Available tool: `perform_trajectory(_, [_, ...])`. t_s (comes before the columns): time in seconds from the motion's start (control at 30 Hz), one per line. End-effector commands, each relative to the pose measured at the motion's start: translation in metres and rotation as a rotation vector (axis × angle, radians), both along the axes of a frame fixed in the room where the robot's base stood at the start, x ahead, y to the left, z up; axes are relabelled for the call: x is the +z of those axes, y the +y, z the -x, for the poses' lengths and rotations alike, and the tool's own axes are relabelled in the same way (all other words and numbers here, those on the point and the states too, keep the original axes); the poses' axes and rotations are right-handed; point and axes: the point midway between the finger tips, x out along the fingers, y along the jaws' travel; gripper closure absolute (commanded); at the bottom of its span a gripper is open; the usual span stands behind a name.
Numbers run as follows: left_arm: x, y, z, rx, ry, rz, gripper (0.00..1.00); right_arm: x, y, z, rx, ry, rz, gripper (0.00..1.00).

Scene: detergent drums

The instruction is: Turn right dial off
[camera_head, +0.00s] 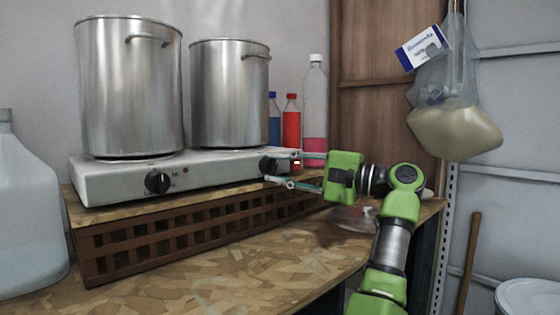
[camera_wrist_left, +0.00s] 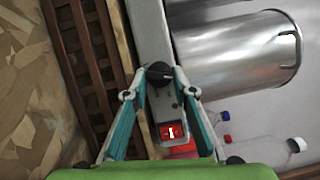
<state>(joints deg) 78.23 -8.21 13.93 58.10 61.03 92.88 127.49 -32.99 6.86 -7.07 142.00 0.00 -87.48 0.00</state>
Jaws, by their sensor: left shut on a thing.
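A white two-burner hotplate (camera_head: 215,170) stands on a slatted wooden box. Its black right dial (camera_head: 267,165) is on the front face, below the right pot; it also shows in the left wrist view (camera_wrist_left: 158,74). My left gripper (camera_head: 272,166) has one finger on each side of this dial and is shut on it. In the left wrist view the teal fingers (camera_wrist_left: 157,78) converge on it. The dial's pointer is too small to read. The black left dial (camera_head: 158,182) is free. A red switch (camera_wrist_left: 172,132) sits near the right dial. My right gripper is not in view.
Two steel pots (camera_head: 130,90) (camera_head: 230,95) stand on the burners. Blue, red (camera_head: 291,120) and clear bottles (camera_head: 315,110) stand behind the hotplate's right end. A large jug (camera_head: 28,210) is at far left. The tabletop in front (camera_head: 240,265) is mostly clear.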

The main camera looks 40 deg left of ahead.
Motion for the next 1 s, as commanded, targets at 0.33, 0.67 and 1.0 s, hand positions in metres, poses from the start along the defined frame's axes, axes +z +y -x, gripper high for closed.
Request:
perform_trajectory(0.33, [0.004,0.000,0.000,-0.001,-0.232,0.022,0.96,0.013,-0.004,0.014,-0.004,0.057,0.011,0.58])
perform_trajectory(0.67, [0.003,0.000,0.000,0.000,-0.326,0.029,0.96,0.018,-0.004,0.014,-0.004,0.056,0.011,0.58])
perform_trajectory(1.0, [0.002,0.000,0.000,0.000,-0.337,0.030,0.96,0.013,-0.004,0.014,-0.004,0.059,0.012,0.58])
